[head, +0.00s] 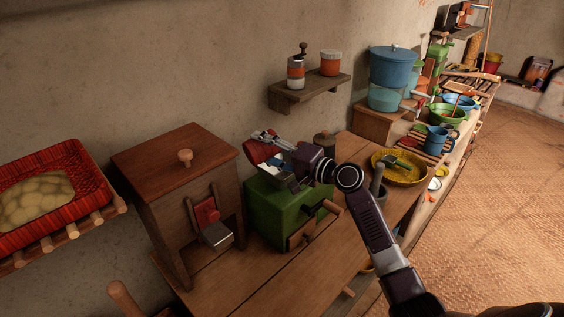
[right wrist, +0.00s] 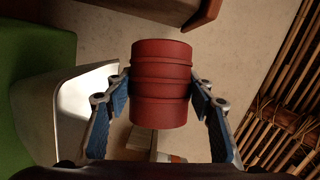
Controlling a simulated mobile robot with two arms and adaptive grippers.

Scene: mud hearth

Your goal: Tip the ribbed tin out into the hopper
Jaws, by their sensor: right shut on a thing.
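The ribbed tin (head: 258,153) is dark red with raised bands; it also shows in the right wrist view (right wrist: 161,85), between the two fingers. My right gripper (head: 273,143) is shut on it and holds it above the green mill (head: 268,214). In the head view the tin looks tilted; its mouth and contents cannot be made out. The pale metal hopper (right wrist: 78,112) flares up beside the green body in the right wrist view, close to the left finger. In the head view the gripper partly hides the hopper. My left gripper is not in view.
A wooden box (head: 172,160) with a knob lid stands left of the mill. A wooden crank sticks out of the mill's front. A yellow bowl (head: 413,175) is to the right. A wall shelf (head: 310,92) with a grinder and jar hangs behind.

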